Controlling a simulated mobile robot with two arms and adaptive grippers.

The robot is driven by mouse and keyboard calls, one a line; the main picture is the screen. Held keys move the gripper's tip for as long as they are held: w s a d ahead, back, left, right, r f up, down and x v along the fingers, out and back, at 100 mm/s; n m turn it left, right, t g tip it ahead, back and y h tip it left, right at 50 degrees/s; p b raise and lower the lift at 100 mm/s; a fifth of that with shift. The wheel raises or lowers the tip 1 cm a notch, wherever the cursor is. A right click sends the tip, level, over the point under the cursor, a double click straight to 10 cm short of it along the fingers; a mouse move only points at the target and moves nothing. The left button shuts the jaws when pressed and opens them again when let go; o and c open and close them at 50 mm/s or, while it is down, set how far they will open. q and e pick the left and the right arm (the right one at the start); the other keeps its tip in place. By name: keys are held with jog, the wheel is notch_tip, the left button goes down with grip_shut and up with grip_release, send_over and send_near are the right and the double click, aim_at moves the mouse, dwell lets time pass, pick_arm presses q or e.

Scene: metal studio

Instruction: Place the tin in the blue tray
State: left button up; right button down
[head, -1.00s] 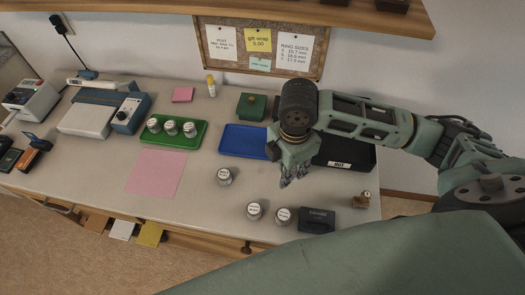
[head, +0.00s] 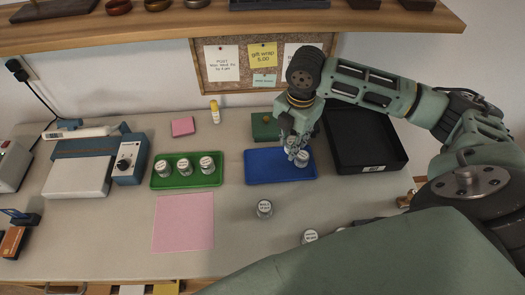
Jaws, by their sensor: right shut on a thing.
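My right gripper (head: 296,152) is over the right part of the blue tray (head: 262,170), fingers pointing down. It is shut on a tin (head: 301,160), a small jar-like thing with a pale lid, low over the tray. The fingers partly cover it, and I cannot tell whether its base touches the tray floor. Another pale round shape shows among the fingers; I cannot tell if it is a second tin. A similar tin (head: 264,209) stands on the table in front of the blue tray. My left gripper is not in view.
A green tray (head: 156,185) with three tins is to the left. A black tray (head: 365,140) is to the right, a green box (head: 265,126) behind. Another tin (head: 310,237) stands near the front edge. A pink sheet (head: 183,222) lies front left.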

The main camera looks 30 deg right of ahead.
jog(key=p, duration=0.1)
send_near(257, 166)
jog(key=d, duration=0.1)
jog(key=s+d, duration=0.1)
jog(key=shift+s+d, duration=0.25)
jog(key=w+a+f, duration=0.2)
jog(key=shift+a, duration=0.3)
jog(key=shift+f, duration=0.25)
notch_tip(257, 166, down, 3)
jog(key=shift+f+p, duration=0.15)
jog(key=shift+p, duration=0.45)
jog(key=shift+f, duration=0.4)
jog(key=c, duration=1.4)
grip_release()
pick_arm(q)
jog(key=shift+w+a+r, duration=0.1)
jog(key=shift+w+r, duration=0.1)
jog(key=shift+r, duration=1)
